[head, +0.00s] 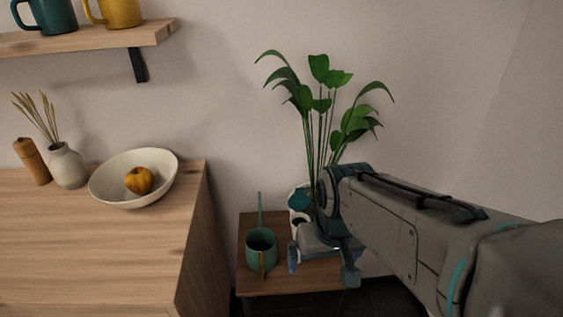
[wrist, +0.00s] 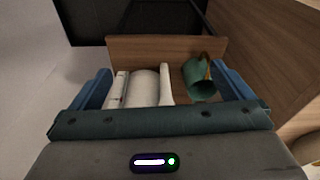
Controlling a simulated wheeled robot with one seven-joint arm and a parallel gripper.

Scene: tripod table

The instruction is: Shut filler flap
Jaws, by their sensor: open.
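A small wooden side table (head: 300,278) bears a leafy potted plant (head: 320,110). Its white planter (head: 296,218), with a teal round patch, is mostly hidden behind my gripper (head: 320,264). In the wrist view, pale white parts, including a broad rounded one (wrist: 142,88), show between the fingers of my gripper (wrist: 162,90); I cannot tell which part is the filler flap. My gripper is open, above or in front of the planter, with nothing visibly held. Contact cannot be told.
A green can (head: 261,243) with a wooden handle stands left of the planter, close to one finger; it also shows in the wrist view (wrist: 199,80). A wooden cabinet (head: 80,235) stands left, bearing a white bowl (head: 110,185) with fruit. The wall is behind.

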